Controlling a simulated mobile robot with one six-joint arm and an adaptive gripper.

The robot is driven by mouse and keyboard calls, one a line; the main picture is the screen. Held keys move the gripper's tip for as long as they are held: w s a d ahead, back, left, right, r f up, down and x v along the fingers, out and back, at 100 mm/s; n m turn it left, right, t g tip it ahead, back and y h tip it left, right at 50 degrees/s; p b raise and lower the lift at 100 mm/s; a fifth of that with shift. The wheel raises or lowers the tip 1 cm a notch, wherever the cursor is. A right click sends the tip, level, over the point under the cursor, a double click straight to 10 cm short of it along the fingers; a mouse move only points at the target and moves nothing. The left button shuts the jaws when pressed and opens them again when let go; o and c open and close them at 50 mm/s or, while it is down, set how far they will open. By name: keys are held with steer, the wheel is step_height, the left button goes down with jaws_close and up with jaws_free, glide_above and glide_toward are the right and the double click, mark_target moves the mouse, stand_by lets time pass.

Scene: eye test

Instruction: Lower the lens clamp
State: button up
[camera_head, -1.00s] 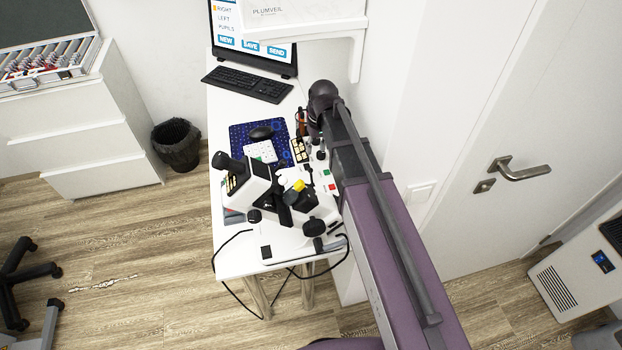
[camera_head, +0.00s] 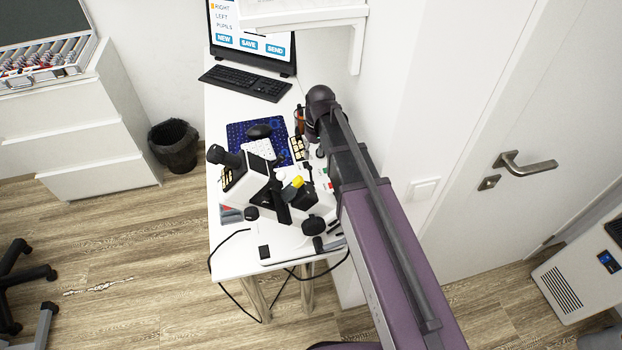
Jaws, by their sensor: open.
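A white and black lensmeter (camera_head: 256,187) stands on the near part of the white desk, with a black eyepiece at its upper left and dark knobs at its lower right. A yellow-tipped part (camera_head: 297,181) sits on its middle; I cannot tell for sure whether this is the lens clamp. My purple arm reaches in from the lower right. My gripper (camera_head: 320,151) shows only as small dark parts below the dark joint, behind and to the right of the lensmeter. It is open and apart from the yellow part. Much of it is hidden by my arm.
A keyboard (camera_head: 246,83), a monitor (camera_head: 252,40) and a mouse (camera_head: 259,131) on a blue mat (camera_head: 240,130) are farther back on the desk. A white wall shelf (camera_head: 310,20) overhangs at the back right. A black cable (camera_head: 215,275) hangs off the near edge.

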mark_target(311, 176)
steer(key=shift+s+a+f+b, duration=0.1)
steer(key=shift+a+f+b, duration=0.05)
steer(key=shift+f+b, duration=1.5)
steer(key=shift+s+a+f+b, duration=0.1)
steer(key=shift+a+f+b, duration=0.05)
steer(key=shift+f+b, duration=1.5)
steer(key=shift+a+f+b, duration=0.15)
steer(key=shift+f+b, duration=1.35)
steer(key=shift+f, duration=0.3)
jaws_close()
